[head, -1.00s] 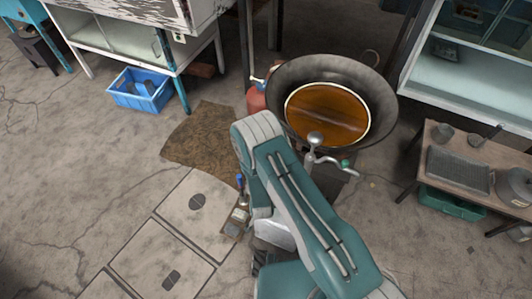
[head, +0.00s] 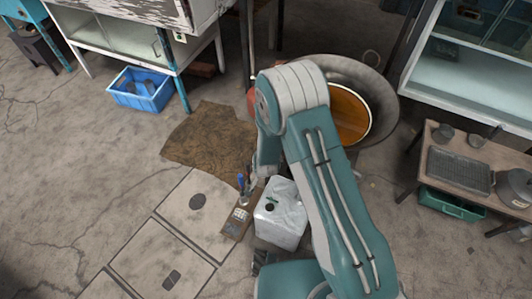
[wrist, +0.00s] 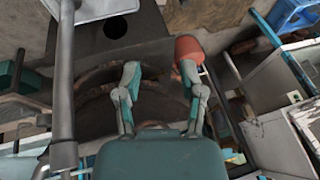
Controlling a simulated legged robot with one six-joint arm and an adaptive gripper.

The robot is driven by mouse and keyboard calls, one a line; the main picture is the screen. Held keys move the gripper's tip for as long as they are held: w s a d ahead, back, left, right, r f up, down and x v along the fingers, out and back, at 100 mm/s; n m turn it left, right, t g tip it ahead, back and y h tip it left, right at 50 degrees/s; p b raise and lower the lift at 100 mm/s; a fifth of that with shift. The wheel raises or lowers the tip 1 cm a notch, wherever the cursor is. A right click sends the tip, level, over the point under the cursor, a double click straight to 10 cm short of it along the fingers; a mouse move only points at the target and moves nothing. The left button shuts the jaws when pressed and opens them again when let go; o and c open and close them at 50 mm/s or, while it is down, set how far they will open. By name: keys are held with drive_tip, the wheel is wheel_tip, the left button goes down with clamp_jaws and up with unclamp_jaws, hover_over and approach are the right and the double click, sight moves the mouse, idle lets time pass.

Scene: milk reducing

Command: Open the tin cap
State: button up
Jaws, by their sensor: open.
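A white square tin (head: 281,222) stands on the floor left of my arm in the head view. A small dark cap (head: 270,207) sits on its top. My gripper (wrist: 159,72) shows in the wrist view with its two fingers apart and nothing between them. In the head view my arm hides most of the gripper, so its exact distance from the cap cannot be told.
A large wok (head: 384,95) with orange-brown liquid stands behind my arm. A wooden box (head: 237,222) with small tools is left of the tin. A brown mat (head: 208,143) and blue crate (head: 141,91) lie farther left. A low table (head: 450,190) stands right.

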wheel_tip(320, 180, up, 8)
drive_tip(key=w+d, duration=0.1)
drive_tip(key=shift+w+d+n, duration=0.25)
drive_tip(key=shift+w+n, duration=0.05)
drive_tip(key=shift+w, duration=0.05)
